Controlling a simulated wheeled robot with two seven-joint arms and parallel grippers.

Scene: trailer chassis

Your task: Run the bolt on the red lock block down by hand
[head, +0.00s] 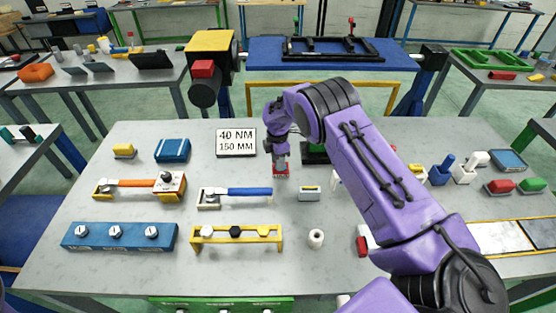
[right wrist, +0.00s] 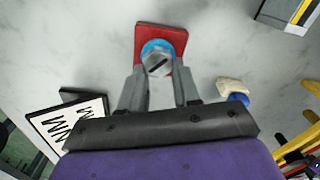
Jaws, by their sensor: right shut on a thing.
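The red lock block (head: 281,172) sits on the grey table, right of the "40 NM 150 MM" sign, mostly under my right gripper (head: 280,157). In the right wrist view the block (right wrist: 176,32) is a red plate with a blue ring (right wrist: 152,46) around the bolt. The bolt (right wrist: 158,64) has a grey head with a dark slot. My right gripper (right wrist: 157,76) points down with a finger on each side of the bolt head and is shut on it. The bolt's shank is hidden. My left gripper is not in view.
The sign (head: 236,142) stands left of the block. A green-and-black thing (head: 315,152) is close behind my right arm. Bare table lies between the tools.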

